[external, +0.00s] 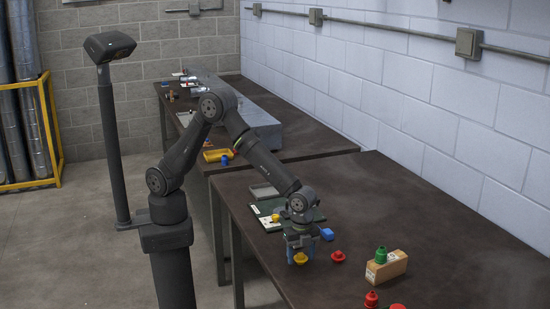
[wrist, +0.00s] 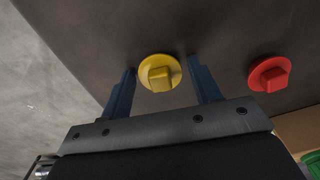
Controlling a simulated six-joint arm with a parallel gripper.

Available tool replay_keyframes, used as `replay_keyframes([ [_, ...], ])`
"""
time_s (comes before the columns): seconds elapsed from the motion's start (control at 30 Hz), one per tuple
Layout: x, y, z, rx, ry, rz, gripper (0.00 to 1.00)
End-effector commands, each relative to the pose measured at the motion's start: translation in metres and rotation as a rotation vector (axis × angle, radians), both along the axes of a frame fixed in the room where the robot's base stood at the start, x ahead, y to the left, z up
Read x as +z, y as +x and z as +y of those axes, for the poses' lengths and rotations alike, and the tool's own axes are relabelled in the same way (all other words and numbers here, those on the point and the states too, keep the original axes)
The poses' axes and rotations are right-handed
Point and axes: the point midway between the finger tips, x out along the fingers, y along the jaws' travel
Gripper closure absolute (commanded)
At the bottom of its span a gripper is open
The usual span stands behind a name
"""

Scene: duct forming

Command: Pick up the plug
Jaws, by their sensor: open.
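A yellow plug (wrist: 160,73) with a round flange and a square knob lies on the dark table. My gripper (wrist: 160,82) is open, with one blue finger on each side of the yellow plug in the wrist view. I see no contact between the fingers and the plug. In the external view the yellow plug (external: 300,258) shows just below my gripper (external: 302,252). A red plug (wrist: 270,74) lies to the right, outside the fingers; it also shows in the external view (external: 338,256).
A tan block (external: 388,268) with a green plug (external: 381,255) stands to the right. More red pieces (external: 371,299) lie at the front. A blue piece (external: 327,234) and a green board (external: 270,210) are behind my gripper. The table's left edge is close to the yellow plug.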

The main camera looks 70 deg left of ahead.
Motion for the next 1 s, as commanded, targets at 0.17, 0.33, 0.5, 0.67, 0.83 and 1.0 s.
replay_keyframes([
  [0.17,0.0,0.0,0.0,0.0,0.0,0.0,0.43],
  [0.33,0.0,0.0,0.0,0.0,0.0,0.0,0.7],
  [0.5,0.0,0.0,0.0,0.0,0.0,0.0,0.79],
  [0.67,0.0,0.0,0.0,0.0,0.0,0.0,0.79],
  [0.83,0.006,0.0,0.0,0.0,-0.001,-0.001,0.79],
  [1.0,0.025,0.001,-0.001,0.0,-0.002,-0.002,0.79],
])
